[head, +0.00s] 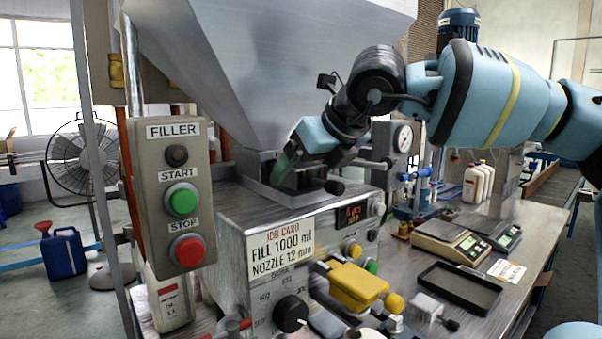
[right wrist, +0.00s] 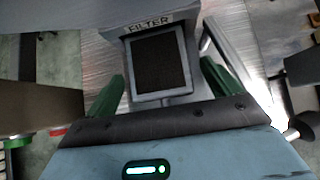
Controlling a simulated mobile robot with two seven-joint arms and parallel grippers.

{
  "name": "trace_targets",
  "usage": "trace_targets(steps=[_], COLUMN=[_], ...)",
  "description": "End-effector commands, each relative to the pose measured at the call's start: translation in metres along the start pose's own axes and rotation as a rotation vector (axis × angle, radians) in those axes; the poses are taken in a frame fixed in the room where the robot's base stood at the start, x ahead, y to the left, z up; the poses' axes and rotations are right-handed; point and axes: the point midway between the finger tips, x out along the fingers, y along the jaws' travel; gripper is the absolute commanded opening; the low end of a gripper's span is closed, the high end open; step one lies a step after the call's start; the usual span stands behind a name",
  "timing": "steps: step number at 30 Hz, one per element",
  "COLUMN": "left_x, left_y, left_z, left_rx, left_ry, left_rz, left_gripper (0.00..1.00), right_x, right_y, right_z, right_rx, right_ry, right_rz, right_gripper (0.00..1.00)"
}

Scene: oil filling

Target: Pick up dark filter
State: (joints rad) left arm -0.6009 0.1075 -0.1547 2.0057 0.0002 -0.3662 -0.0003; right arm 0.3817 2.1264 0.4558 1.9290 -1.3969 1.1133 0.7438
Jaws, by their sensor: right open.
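The dark filter (right wrist: 158,64) is a black mesh panel in a light frame under a FILTER label in the right wrist view. It sits in its housing below the grey hopper (head: 270,70). My right gripper (right wrist: 164,76) is open, with one green finger on each side of the filter housing and a gap to it. In the head view my right gripper (head: 291,155) is at the housing under the hopper and hides most of the filter. I cannot tell whether the fingers touch anything. My left gripper is not in view.
The filler machine (head: 235,225) carries a job card, knobs and a yellow block (head: 357,287). A START/STOP box (head: 172,195) stands at the left. Scales (head: 450,238) and a black tray (head: 458,290) are on the bench at the right.

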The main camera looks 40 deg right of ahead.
Motion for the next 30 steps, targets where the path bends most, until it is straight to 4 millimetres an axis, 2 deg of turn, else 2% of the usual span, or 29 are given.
trace_targets(steps=[3,15,23,30], left_x=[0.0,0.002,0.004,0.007], left_y=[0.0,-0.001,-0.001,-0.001], left_z=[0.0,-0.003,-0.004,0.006], left_rx=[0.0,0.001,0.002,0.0], left_ry=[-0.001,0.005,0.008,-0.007], left_rz=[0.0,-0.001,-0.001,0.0], left_gripper=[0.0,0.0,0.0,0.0], right_x=[0.0,0.0,-0.001,-0.002], right_y=[0.0,0.0,0.0,0.0], right_z=[0.0,0.0,0.001,0.0], right_rx=[0.0,0.0,0.0,0.001], right_ry=[0.0,0.0,-0.002,-0.002], right_rz=[0.0,0.0,0.0,0.001], right_gripper=[0.86,0.34,0.34,0.34])
